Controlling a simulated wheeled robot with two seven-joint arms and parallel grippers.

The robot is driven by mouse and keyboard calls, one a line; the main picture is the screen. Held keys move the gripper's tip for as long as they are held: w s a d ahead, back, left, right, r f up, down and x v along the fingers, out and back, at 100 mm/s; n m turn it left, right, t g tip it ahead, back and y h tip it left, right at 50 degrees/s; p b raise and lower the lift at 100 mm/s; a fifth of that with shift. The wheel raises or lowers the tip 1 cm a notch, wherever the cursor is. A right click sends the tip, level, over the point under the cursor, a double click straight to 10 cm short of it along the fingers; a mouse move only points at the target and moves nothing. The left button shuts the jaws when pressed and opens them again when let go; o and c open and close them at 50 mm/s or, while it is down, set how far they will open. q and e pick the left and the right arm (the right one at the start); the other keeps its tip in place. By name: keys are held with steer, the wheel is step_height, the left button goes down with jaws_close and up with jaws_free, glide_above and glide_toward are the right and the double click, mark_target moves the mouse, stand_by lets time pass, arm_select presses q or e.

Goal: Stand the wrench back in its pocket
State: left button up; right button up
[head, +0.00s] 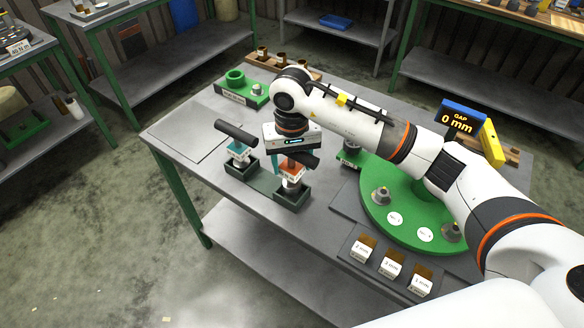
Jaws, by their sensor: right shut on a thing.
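A wrench (291,168) with a black cross handle, an orange collar and a white label is in my right gripper (290,157). The gripper is shut on its upper part, pointing down. The wrench is about upright, directly over or in a dark green pocket block (292,200). I cannot tell whether its lower end is seated, as the pocket walls hide it. A similar teal wrench (238,151) with a black handle stands in the neighbouring pocket (241,171) to the left. My left gripper is not in view.
A round green plate (405,222) with metal parts lies on the right, under my right arm. A gap display (459,118) reads 0 mm. Labelled blocks (391,267) line the front edge. A green fixture (241,92) stands at the back. The table's left end (190,132) is clear.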

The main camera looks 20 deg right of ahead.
mark_target(292, 166)
step_height(292, 166, down, 3)
steer(key=shift+r+p, duration=0.1)
steer(key=shift+p, duration=0.25)
steer(key=shift+f+b, duration=0.2)
steer(key=shift+b, duration=0.1)
steer(key=o, duration=1.3)
